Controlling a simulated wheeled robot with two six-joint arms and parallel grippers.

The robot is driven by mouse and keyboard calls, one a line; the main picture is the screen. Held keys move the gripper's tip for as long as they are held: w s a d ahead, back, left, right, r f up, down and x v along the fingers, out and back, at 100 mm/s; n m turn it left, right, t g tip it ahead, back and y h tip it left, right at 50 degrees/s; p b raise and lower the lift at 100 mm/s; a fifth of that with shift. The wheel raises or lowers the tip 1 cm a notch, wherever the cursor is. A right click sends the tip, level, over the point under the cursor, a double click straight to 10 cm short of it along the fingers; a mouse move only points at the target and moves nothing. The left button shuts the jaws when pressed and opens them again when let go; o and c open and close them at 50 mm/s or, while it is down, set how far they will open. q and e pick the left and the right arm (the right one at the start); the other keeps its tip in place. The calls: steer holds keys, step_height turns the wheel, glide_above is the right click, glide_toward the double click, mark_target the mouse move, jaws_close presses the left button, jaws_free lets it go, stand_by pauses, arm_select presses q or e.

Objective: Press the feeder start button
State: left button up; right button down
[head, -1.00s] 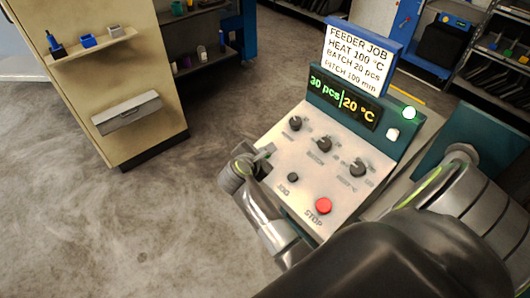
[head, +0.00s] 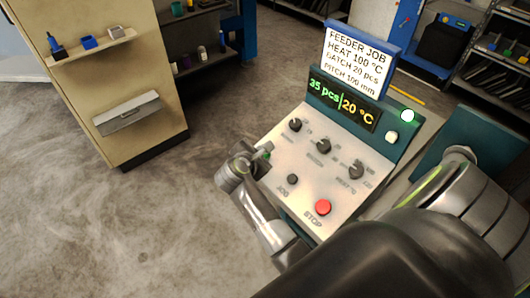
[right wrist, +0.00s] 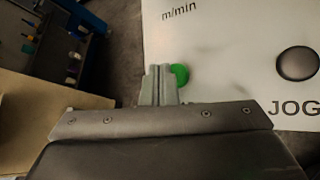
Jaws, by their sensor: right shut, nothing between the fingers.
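The control panel (head: 275,181) is tilted, with a red STOP button (head: 323,207), a dark JOG button (head: 292,179) and several black knobs. The green start button (head: 267,154) shows partly at the panel's left edge, beside my right gripper (head: 259,158). In the right wrist view the green button (right wrist: 180,75) lies right by the shut, empty fingertips of my right gripper (right wrist: 162,72), which hide part of it. I cannot tell whether they touch it. My left gripper is not in view.
A beige cabinet (head: 120,75) stands left, with open floor between.

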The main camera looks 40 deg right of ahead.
steer(key=r+p, duration=0.1)
steer(key=a+r+p, duration=0.1)
steer(key=r, duration=0.2)
steer(key=shift+a+r+p, duration=0.3)
steer(key=shift+r+p, duration=0.1)
stand_by(0.6)
